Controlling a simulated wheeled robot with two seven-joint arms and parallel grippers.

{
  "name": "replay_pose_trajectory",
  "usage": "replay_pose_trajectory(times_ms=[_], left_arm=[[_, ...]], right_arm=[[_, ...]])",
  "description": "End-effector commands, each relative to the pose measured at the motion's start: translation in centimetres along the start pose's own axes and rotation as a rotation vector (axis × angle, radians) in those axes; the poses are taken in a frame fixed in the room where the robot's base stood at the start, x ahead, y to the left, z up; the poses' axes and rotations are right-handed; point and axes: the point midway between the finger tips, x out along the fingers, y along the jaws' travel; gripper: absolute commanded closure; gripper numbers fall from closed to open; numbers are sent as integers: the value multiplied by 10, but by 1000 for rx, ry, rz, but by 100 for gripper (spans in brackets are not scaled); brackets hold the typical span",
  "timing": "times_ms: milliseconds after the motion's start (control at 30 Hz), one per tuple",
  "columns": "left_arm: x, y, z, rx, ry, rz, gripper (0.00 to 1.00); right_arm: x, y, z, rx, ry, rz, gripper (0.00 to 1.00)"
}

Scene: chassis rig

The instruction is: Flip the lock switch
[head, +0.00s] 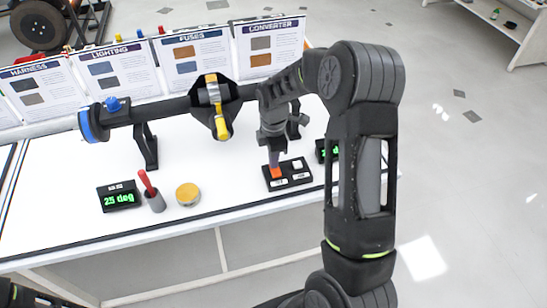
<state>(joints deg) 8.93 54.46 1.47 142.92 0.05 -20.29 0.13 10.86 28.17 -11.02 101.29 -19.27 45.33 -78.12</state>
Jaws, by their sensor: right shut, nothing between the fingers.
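A small black switch box (294,180) lies on the white table, with an orange switch (276,172) on its left and a white switch (297,164) on its right. Its small labels are too small to read, so I cannot tell which one is the lock switch. My right gripper (273,160) points down, shut and empty, with its fingertips at the orange switch; I cannot tell whether they touch it. My left gripper is out of view; only a bit of my left arm shows at the bottom left.
A dark horizontal shaft (160,109) with a yellow lever (222,127) stands on black supports behind the switch box. A display reading "25 deg" (119,197), a red-handled tool in a grey cup (155,200) and a yellow-topped round tin (188,193) stand to the left.

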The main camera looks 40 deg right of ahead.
Motion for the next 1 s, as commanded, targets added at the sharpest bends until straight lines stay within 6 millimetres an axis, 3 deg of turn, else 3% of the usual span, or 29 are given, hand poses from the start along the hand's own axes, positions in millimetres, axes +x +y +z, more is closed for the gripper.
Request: replay_pose_trajectory(times_ms=[367, 1000], left_arm=[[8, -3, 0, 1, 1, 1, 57], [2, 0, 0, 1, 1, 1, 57]], right_arm=[[9, 1, 0, 1, 0, 0, 100], [1, -14, 0, 1, 0, -5, 100]])
